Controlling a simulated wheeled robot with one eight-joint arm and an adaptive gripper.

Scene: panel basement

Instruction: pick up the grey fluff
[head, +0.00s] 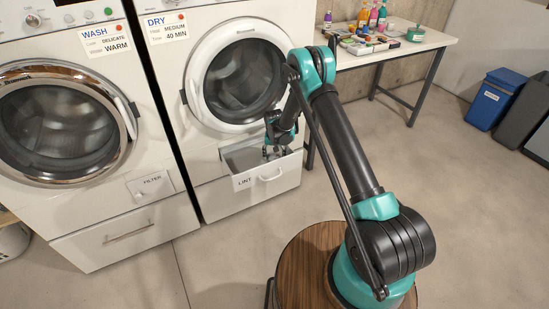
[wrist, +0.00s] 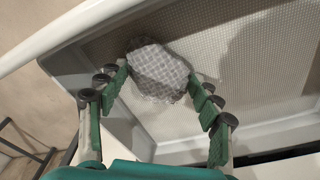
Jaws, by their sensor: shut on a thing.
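The grey fluff (wrist: 158,72) is a pale grey, checked-looking clump, seen in the wrist view between the fingertips. My gripper (wrist: 160,88) is shut on it, with a green-padded finger at each side. The fluff is over the mesh floor of the open lint drawer (wrist: 180,148); I cannot tell whether it touches the mesh. In the head view my gripper (head: 273,153) reaches down into the pulled-out drawer marked LINT (head: 268,178), below the dryer door. The fluff cannot be made out in the head view.
The dryer (head: 205,90) stands right of the washer (head: 60,190). The drawer's raised walls surround my fingers. A table (head: 400,45) with bottles and small items is at the back right. Blue (head: 492,100) and dark bins stand at the far right. The floor in front is clear.

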